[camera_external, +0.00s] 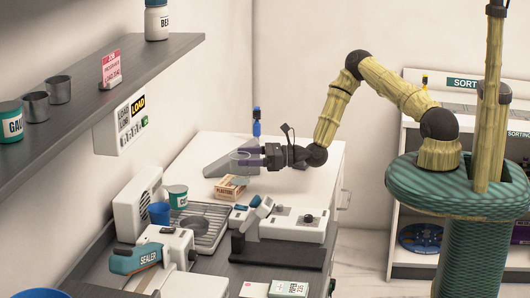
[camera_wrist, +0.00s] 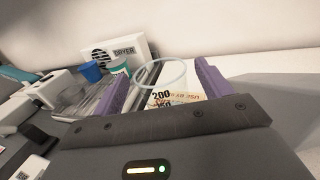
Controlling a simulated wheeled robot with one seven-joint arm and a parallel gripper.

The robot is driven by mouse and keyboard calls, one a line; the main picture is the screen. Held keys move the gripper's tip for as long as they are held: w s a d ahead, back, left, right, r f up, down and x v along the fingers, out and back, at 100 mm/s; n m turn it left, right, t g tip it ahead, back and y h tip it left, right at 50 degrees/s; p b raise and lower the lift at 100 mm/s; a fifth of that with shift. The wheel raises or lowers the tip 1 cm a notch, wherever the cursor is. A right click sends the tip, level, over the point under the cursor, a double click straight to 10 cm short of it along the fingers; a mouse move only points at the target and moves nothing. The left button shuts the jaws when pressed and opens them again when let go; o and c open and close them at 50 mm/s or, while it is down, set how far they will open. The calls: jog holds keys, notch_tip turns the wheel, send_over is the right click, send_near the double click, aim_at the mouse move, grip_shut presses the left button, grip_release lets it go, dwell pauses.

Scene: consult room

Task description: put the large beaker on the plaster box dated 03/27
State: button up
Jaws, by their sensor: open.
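The clear glass beaker (camera_wrist: 150,73) stands between the two purple fingers of my gripper (camera_wrist: 158,88) in the wrist view, its round rim showing and "200" readable low on it. The fingers are apart, with space beside the beaker. In the external view my gripper (camera_external: 240,158) reaches left over the white counter, and the beaker shows only faintly between the fingers. The plaster box (camera_external: 230,187), tan with a printed label, lies just below and in front of the gripper. Its date is too small to read. I cannot tell what the beaker's base rests on.
A dryer (camera_external: 137,204), a blue cup (camera_external: 159,212), a green-and-white tub (camera_external: 177,196) and a metal drain tray (camera_external: 203,223) stand left of the box. A white device (camera_external: 293,224) is in front. A shelf (camera_external: 100,88) overhangs the left. Counter right of the gripper is clear.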

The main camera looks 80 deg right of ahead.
jog(key=b+v, duration=0.1)
jog(key=v, duration=0.6)
jog(key=shift+s, duration=0.3)
jog(key=s+a+r+n+g+y, duration=0.2)
jog(key=s+a+n+g+y, duration=0.2)
jog(key=s+a+n+g, duration=0.25)
jog(key=s+a+r+n+g+y, duration=0.1)
jog(key=s+a+n+g+y, duration=0.3)
jog(key=a+n, duration=0.5)
jog(key=s+a+n+g+h, duration=0.3)
jog(key=s+n+g+h, duration=0.1)
jog(key=s+n+g, duration=0.4)
jog(key=s+d+r+n+t+h, duration=0.1)
jog(key=d+r+n+t+h, duration=0.2)
jog(key=d+r+n+h, duration=0.4)
jog(key=n+h, duration=0.1)
jog(key=n, duration=0.1)
jog(key=shift+s+n+t+h, duration=0.3)
jog(key=shift+n+t, duration=0.05)
